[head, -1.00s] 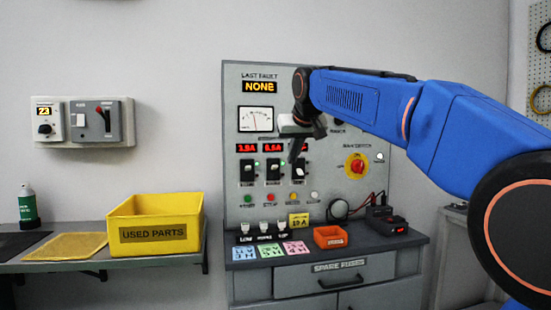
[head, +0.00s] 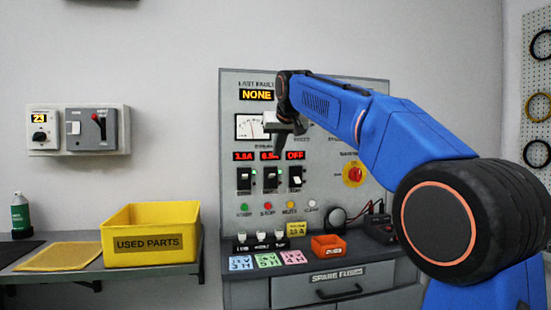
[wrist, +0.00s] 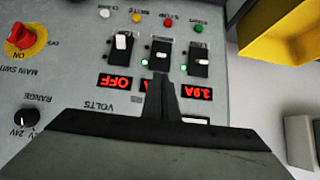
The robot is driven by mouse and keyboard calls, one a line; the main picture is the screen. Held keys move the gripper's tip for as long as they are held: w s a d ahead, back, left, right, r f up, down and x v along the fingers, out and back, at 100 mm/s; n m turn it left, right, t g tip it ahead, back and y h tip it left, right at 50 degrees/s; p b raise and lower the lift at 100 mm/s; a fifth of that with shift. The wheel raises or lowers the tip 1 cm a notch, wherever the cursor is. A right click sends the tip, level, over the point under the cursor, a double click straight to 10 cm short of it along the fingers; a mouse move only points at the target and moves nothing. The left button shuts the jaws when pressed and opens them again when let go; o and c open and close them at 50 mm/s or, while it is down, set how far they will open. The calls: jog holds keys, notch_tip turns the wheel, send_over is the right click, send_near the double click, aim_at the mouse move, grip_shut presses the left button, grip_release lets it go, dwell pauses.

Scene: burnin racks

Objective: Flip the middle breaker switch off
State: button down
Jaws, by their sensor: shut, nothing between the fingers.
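Three black breaker switches stand in a row on the grey panel (head: 232,110). The middle breaker (head: 270,180) has a lit green lamp beside it, and its red display (head: 268,156) starts with 6. The right breaker (head: 295,180) sits under a display reading OFF (head: 295,155). The left breaker (head: 244,180) is under a lit red reading. My gripper (head: 267,144) is shut and empty, above the middle display. In the wrist view, upside down, its fingertips (wrist: 159,77) appear just short of the middle breaker (wrist: 162,55) and partly hide its display. Contact cannot be told.
A red main switch knob (head: 354,174) is right of the breakers. Coloured buttons are below them. A yellow used parts bin (head: 120,255) stands on the left shelf.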

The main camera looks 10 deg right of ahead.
aim_at(273, 175)
jog(key=x, duration=0.9)
jog(key=shift+w+f, duration=0.1)
jog(key=shift+s+f+t, duration=0.3)
jog(key=shift+s+t, duration=0.05)
jog(key=shift+t, duration=0.25)
dwell(0.3)
jog(key=shift+s+f+t, duration=0.35)
jog(key=shift+f+t, duration=0.1)
jog(key=shift+t, duration=0.45)
jog(key=shift+s+f, duration=0.3)
jog(key=shift+f, duration=0.3)
jog(key=shift+r, duration=0.2)
jog(key=shift+r, duration=0.6)
jog(key=shift+s, duration=0.1)
